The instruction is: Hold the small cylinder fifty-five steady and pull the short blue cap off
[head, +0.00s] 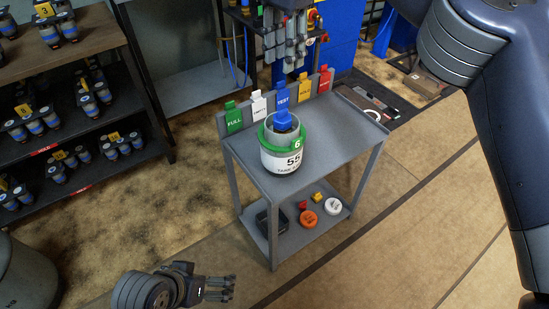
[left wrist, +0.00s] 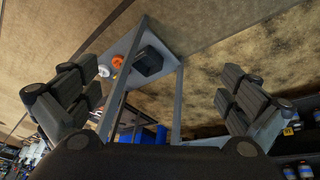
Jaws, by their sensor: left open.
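The small cylinder fifty-five (head: 283,160) stands upright on the top of a grey cart (head: 334,135). It has a white label marked 55, a green collar (head: 268,139) marked 6 and a grey upper part. A short blue piece (head: 284,122) shows at its top, directly below a blue tag (head: 283,101); I cannot tell where one ends and the other begins. My left gripper (head: 229,289) is open and empty, low and left of the cart; its spread fingers also show in the left wrist view (left wrist: 158,101). My right gripper (head: 288,55) hangs above and behind the cylinder, apart from it; its opening is unclear.
Green (head: 233,118), white, yellow and red tags stand along the cart's back edge. The lower shelf holds an orange disc (head: 308,219), a white disc (head: 333,206) and a black box (left wrist: 148,61). A rack of small cylinders (head: 70,110) stands at left.

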